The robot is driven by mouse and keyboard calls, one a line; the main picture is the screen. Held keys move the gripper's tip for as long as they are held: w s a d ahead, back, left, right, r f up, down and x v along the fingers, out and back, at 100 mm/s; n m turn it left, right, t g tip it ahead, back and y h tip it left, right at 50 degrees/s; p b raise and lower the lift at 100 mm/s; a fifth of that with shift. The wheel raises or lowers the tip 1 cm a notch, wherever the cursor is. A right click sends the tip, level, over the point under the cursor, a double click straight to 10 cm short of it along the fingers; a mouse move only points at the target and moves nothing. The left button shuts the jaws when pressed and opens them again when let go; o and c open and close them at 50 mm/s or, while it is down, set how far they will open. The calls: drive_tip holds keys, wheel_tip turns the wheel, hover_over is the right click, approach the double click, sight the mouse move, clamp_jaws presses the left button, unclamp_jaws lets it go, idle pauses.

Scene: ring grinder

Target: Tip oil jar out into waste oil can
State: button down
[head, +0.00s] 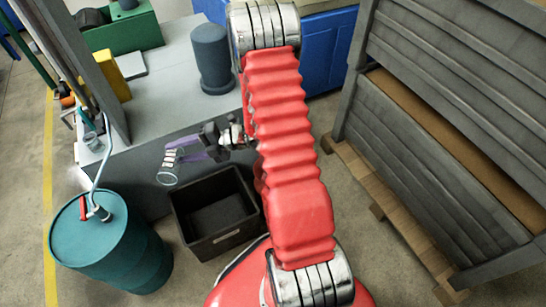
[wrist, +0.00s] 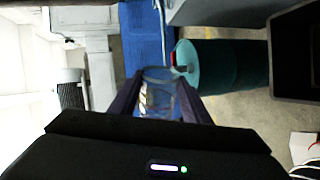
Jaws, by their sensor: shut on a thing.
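My gripper (head: 182,154) is shut on a clear jar (head: 170,165) with pale stripes. The jar is held in the air in front of the grey workbench, left of the black crate. Its round end points down and left, and the jar looks tilted. In the wrist view the jar (wrist: 158,95) sits between the two dark fingers. Any oil in it cannot be made out. A teal drum (head: 120,250) with a red-handled fitting stands on the floor below and left of the jar. A dark grey cylinder (head: 211,55) stands on the bench. I cannot tell which vessel is the waste oil can.
An open black crate (head: 215,210) stands on the floor right of the drum. The workbench (head: 165,95) lies behind the jar. Large grey crates on a wooden pallet (head: 395,220) fill the right. A pale hose (head: 103,150) rises from the drum.

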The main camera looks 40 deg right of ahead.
drive_tip(key=d+f+m+t+h, duration=0.1)
drive_tip(key=d+f+t+h, duration=0.1)
drive_tip(key=d+f, duration=0.65)
drive_tip(key=d+f+t+h, duration=0.25)
drive_tip(key=d+f, duration=0.25)
drive_tip(key=d, duration=0.6)
drive_tip(key=s+d+f+h, duration=0.2)
drive_tip(key=s+d+f, duration=0.2)
drive_tip(key=d+f, duration=0.2)
drive_tip(key=s+d+f+m+h, duration=0.1)
drive_tip(key=s+d+f+h, duration=0.2)
drive_tip(key=d+f, duration=0.3)
drive_tip(key=shift+s+d+m+t, duration=0.3)
drive_tip(key=shift+s+d+t, duration=0.15)
drive_tip(key=shift+s+d, duration=0.2)
drive_tip(key=shift+a+r, duration=0.1)
drive_tip(key=shift+a, duration=0.05)
drive_tip(key=s+a+r+n+t+h, duration=0.2)
drive_tip(key=a+r+n+h, duration=0.1)
drive_tip(key=a+n, duration=0.5)
drive_tip(key=shift+a+r+n+t, duration=0.4)
drive_tip(key=shift+r+n, duration=0.3)
drive_tip(key=shift+n, duration=0.3)
